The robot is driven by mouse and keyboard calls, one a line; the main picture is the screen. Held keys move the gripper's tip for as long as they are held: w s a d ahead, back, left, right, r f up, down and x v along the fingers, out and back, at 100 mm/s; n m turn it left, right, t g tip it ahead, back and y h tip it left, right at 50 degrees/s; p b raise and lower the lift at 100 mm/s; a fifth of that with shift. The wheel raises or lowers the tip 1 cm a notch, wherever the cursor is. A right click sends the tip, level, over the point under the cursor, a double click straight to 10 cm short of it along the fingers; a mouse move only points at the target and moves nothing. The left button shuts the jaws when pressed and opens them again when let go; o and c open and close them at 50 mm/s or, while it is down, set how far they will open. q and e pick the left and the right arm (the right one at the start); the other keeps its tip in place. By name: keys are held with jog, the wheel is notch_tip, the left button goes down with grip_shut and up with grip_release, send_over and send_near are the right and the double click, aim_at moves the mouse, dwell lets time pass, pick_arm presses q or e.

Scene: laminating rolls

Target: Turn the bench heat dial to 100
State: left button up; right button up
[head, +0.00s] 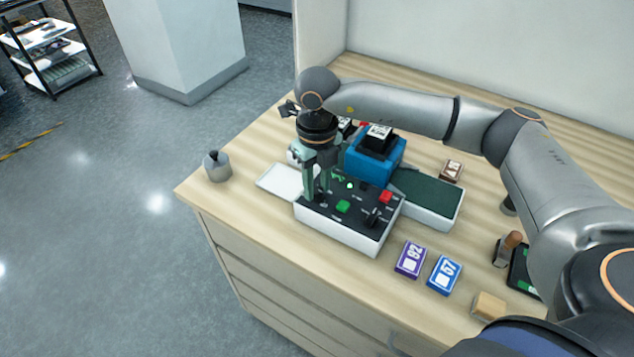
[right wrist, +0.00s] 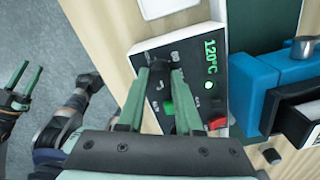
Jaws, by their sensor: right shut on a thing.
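The bench heat unit is a white box with a black control panel (head: 352,226). Its green display (right wrist: 211,55) reads 120°C in the right wrist view. My right gripper (head: 318,190) points down at the panel's left part. In the right wrist view its green fingers are shut on the black heat dial (right wrist: 164,62), which they partly hide. I cannot read the dial's pointer. My left gripper (right wrist: 18,88) shows at the left edge of the right wrist view, away from the panel, its green fingers apart and empty.
A green button (head: 343,207), a red switch (head: 386,197) and another black knob (head: 372,216) share the panel. A blue machine (head: 374,164) stands right behind. Purple (head: 410,260) and blue (head: 444,275) numbered cards lie in front. A grey pot (head: 217,167) stands left.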

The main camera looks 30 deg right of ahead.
grip_shut()
jog(key=n+b, duration=0.3)
jog(key=shift+f+n, duration=0.15)
jog(key=shift+n, duration=0.25)
jog(key=n+b, duration=0.3)
jog(key=n, duration=0.1)
jog(key=shift+n+b, duration=0.8)
jog(key=shift+n, duration=1.2)
jog(key=shift+r, duration=0.2)
jog(key=o, duration=0.7)
grip_release()
